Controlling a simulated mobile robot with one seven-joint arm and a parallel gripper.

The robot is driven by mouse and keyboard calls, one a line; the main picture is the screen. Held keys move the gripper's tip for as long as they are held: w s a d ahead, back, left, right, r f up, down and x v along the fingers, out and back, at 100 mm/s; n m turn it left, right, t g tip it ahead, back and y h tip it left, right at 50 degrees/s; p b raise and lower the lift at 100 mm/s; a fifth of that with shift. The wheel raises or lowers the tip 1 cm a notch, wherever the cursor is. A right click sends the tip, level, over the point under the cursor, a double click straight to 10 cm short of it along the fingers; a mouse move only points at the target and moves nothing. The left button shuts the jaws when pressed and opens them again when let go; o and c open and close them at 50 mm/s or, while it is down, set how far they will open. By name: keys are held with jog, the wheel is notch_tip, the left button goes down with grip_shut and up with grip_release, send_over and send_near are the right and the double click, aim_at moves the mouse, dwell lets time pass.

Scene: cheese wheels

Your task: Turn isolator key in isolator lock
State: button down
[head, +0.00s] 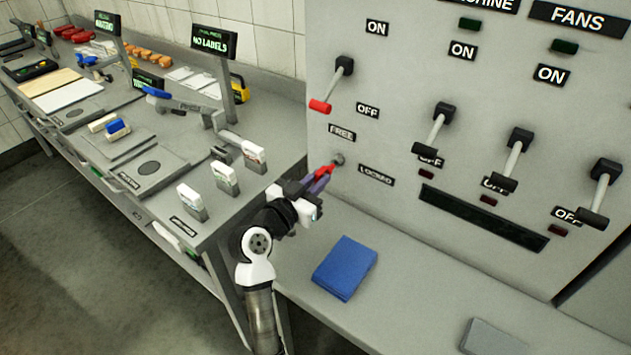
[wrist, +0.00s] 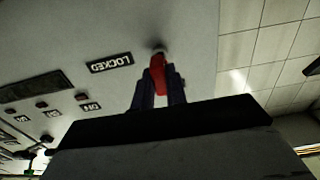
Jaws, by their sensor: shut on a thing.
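The isolator key is red (head: 325,171) and sits at the isolator lock (head: 338,159) on the grey panel, between the FREE label (head: 342,132) above and the LOCKED label (head: 376,175) at lower right. My gripper (head: 318,180) is shut on the key. In the wrist view the red key (wrist: 158,75) stands between my two dark fingers (wrist: 158,92), its tip against the lock (wrist: 159,50). How deep it sits in the lock is hidden. The LOCKED label (wrist: 110,63) appears upside down at left there.
A red-handled lever (head: 321,105) is on the panel above the lock; several black-handled levers (head: 425,148) are to the right. A blue folded cloth (head: 345,267) and a grey block (head: 492,338) lie on the bench below. A cluttered worktable (head: 155,195) stands at left.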

jog(key=shift+x, duration=1.3)
jog(key=c, duration=1.3)
grip_release()
jog(key=shift+c, duration=0.2)
jog(key=b+v, duration=0.3)
jog(key=v, duration=1)
jog(key=shift+s+a+b, duration=0.25)
jog(key=shift+s+b, duration=0.05)
jog(key=shift+r, duration=0.1)
